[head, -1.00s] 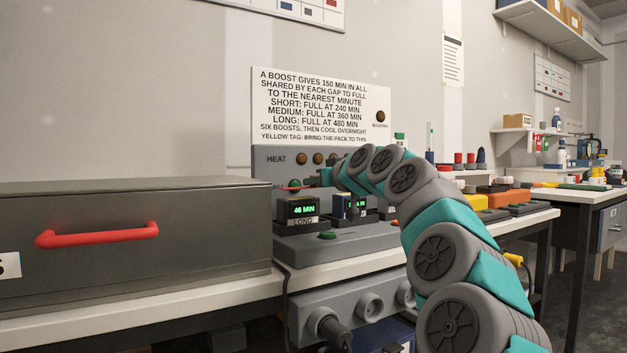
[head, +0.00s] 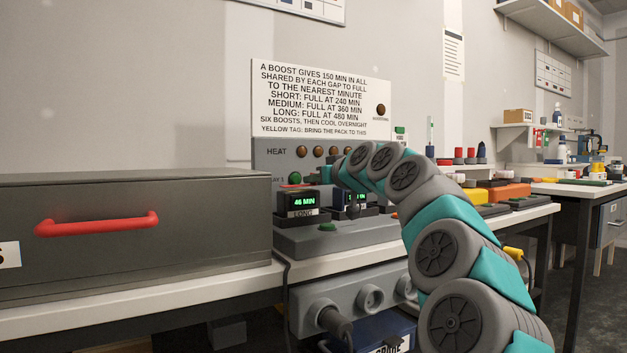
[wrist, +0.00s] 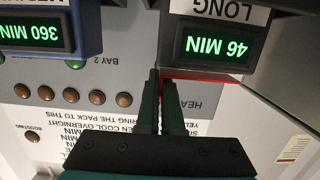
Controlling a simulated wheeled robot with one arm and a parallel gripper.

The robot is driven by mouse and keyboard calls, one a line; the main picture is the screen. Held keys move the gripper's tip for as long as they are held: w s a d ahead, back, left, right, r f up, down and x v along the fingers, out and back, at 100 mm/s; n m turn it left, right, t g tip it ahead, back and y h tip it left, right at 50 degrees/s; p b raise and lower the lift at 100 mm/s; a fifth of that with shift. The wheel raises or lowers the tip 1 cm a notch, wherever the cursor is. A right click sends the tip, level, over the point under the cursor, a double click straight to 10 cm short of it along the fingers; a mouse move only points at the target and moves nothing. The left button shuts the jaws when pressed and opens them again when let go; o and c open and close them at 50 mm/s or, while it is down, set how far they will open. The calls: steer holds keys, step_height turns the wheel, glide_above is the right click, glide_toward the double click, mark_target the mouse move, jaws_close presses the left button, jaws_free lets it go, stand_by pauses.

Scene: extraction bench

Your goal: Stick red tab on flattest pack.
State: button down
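The LONG pack (head: 303,212) reads 46 MIN and stands in a bay of the grey charger. It shows upside down in the wrist view (wrist: 222,22). Right of it in the head view is a blue pack (head: 339,204), partly hidden by my arm; in the wrist view this pack (wrist: 91,28) reads 360 MIN. My gripper (wrist: 161,80) has its fingers nearly together, with the thin red tab (wrist: 205,78) sticking out from the tips beside the LONG pack. The tab (head: 291,186) is just above that pack's top; contact cannot be told.
A sign (head: 320,98) gives full times: short 240, medium 360, long 480 minutes. A dark case with a red handle (head: 97,224) stands at left. The charger's back panel (wrist: 58,72) with brown lamps is close behind the gripper.

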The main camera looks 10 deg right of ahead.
steer(key=shift+f+b, duration=0.35)
steer(key=shift+f, duration=0.15)
stand_by(0.7)
steer(key=c, duration=1)
jaws_free()
steer(key=shift+s, duration=0.1)
steer(key=v, duration=0.7)
steer(key=shift+s+d, duration=0.2)
steer(key=shift+s, duration=0.05)
